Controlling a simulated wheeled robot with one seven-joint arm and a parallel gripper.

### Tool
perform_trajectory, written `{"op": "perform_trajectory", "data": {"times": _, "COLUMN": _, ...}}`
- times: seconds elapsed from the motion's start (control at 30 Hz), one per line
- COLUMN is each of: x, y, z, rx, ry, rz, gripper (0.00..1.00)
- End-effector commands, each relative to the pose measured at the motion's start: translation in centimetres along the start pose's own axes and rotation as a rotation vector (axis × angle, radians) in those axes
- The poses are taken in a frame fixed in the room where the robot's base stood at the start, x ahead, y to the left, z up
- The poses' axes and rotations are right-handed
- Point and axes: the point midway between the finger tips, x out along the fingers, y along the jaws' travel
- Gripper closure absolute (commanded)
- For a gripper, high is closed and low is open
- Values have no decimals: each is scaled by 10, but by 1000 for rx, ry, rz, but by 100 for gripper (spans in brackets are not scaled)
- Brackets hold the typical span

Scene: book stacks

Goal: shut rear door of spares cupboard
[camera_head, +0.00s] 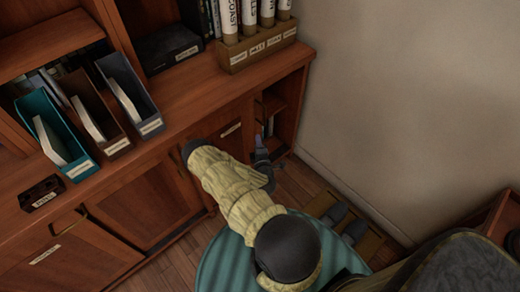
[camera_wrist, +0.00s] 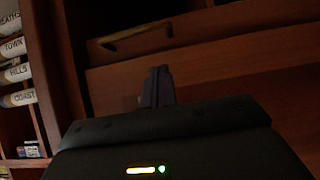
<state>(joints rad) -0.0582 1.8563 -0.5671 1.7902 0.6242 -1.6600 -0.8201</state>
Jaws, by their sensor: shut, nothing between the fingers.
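The wooden spares cupboard (camera_head: 150,205) runs along the left of the head view. At its right end a compartment (camera_head: 285,105) stands open, with small items inside. A labelled door panel (camera_head: 230,145) is left of this opening, partly hidden by my arm. I cannot tell how far this door is swung. My gripper (camera_head: 261,156) is shut and empty, low in front of the opening. In the wrist view the shut fingers (camera_wrist: 157,86) point at a wooden panel with a bar handle (camera_wrist: 135,38). I cannot tell whether they touch it.
Labelled tubes (camera_head: 250,15) stand in a wooden rack (camera_head: 258,47) on the cupboard top. File boxes (camera_head: 55,135) are at the left. A pale wall (camera_head: 400,90) bounds the right. A strip of wooden floor (camera_head: 295,185) shows between the cupboard and my body.

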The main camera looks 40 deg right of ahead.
Motion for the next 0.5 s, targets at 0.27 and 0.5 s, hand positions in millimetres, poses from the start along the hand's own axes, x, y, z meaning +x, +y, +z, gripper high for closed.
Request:
{"op": "perform_trajectory", "data": {"times": 0.27, "x": 44, "y": 0, "z": 13, "rx": -1, "ry": -2, "rz": 1, "gripper": 100}}
{"op": "perform_trajectory", "data": {"times": 0.5, "x": 59, "y": 0, "z": 28, "rx": -1, "ry": -1, "rz": 0, "gripper": 100}}
